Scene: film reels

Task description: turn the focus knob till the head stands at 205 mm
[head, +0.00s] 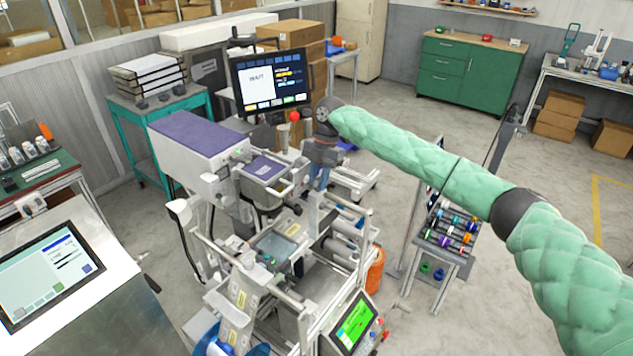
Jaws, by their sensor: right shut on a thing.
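My right gripper (320,178) is at the end of the green padded arm that comes in from the right. It points down at the machine's upper right side, next to the column. It is shut on what seems to be the focus knob, which the fingers and machine parts hide. The head, a long pale box with a purple top (192,134), stands over the machine to the left of the gripper. A smaller purple-topped block (265,168) is at its front end. I cannot read a height scale. My left gripper is not in view.
A dark monitor (270,80) stands behind the machine, its text too small to read. A red ball-topped lever (294,117) is close to my gripper. A green-lit panel (355,322) is in front. A rack of coloured reels (450,228) stands to the right.

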